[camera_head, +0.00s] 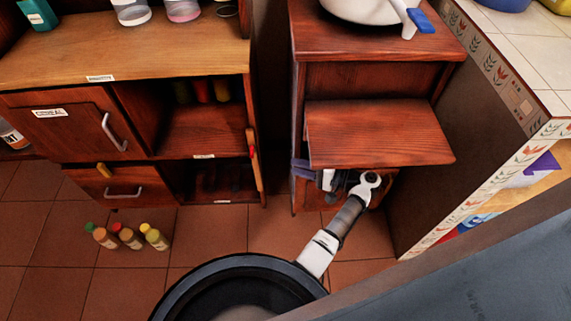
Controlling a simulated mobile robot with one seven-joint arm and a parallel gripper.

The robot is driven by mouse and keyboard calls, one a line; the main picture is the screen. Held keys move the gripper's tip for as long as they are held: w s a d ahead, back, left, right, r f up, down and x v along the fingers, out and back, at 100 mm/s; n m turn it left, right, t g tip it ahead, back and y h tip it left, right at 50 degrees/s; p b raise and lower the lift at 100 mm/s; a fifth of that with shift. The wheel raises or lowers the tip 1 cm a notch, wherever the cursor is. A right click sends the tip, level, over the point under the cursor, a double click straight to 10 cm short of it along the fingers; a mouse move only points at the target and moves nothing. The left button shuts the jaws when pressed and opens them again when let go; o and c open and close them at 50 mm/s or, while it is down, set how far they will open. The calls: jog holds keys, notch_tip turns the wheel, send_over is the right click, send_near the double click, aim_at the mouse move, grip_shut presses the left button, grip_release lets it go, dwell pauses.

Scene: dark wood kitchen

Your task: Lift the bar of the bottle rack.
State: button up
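I cannot make out for certain which part is the bottle rack's bar. A wooden flap (380,133) sticks out from the front of the middle cabinet. My arm reaches up to the dark space just below it. My gripper (328,180) is at the end of the arm, under the flap's lower edge, small and partly hidden. Whether its fingers are open or shut does not show. A purplish piece (299,168) lies just left of it, at the cabinet's front. Any rack behind the flap is hidden.
Several small bottles (127,237) stand on the tiled floor at left. The left cabinet (120,70) has a handled door, a drawer and open shelves. A white pot (362,8) sits atop the middle cabinet. A tiled counter (525,50) bounds the right.

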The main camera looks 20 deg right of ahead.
jog(key=shift+s+d, duration=0.35)
jog(key=shift+c, duration=0.5)
